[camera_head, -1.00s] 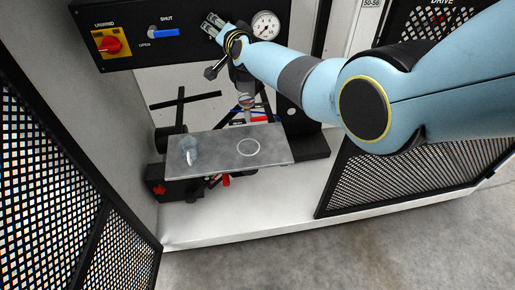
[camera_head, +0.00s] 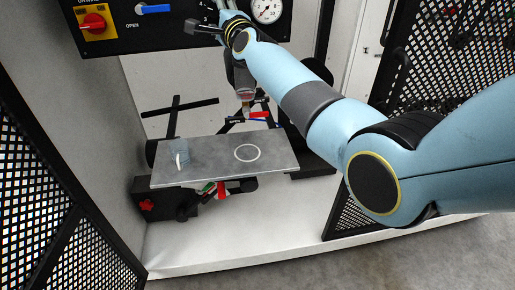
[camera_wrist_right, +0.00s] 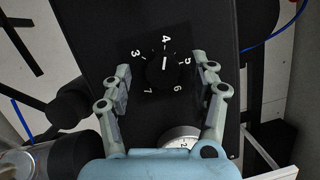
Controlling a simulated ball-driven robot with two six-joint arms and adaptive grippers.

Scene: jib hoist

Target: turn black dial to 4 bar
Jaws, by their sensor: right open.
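In the right wrist view the black dial (camera_wrist_right: 164,72) sits on a black panel, ringed by white numbers from 3 to 7. Its white mark points up, about toward the 4. My right gripper (camera_wrist_right: 163,67) is open, with one finger on each side of the dial. A gap shows between the dial and each finger; I cannot tell how far the fingertips are from the panel. My left gripper is not in view.
A white gauge (camera_head: 267,9) is right of my right gripper, also in the wrist view (camera_wrist_right: 180,137). A blue lever (camera_head: 155,9) and a red switch (camera_head: 93,22) are to the left.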

